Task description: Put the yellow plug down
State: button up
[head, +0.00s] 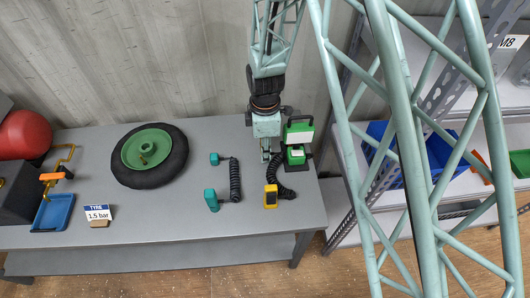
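The yellow plug (271,196) is on the grey table near its right end, in the head view. It is apart from my gripper, and a black coiled cord (281,166) runs from it towards a green and white device (298,150). My gripper (265,156) points down just left of this device, behind the yellow plug. Its fingers are small and close together here, and I cannot tell whether they are open or shut. I see nothing clearly between them.
Two teal plugs (211,199) joined by a black coiled cord lie left of the yellow plug. A black tyre with a green hub (149,156), a "TYRE 1.5 bar" sign (98,213) and a blue tray (54,212) are further left. A shelf with a blue bin (438,150) stands right.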

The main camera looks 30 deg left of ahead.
jog(key=shift+f, duration=0.35)
jog(key=o, duration=1)
jog(key=shift+r, duration=0.25)
jog(key=shift+r+p, duration=0.35)
jog(key=shift+r, duration=5.8)
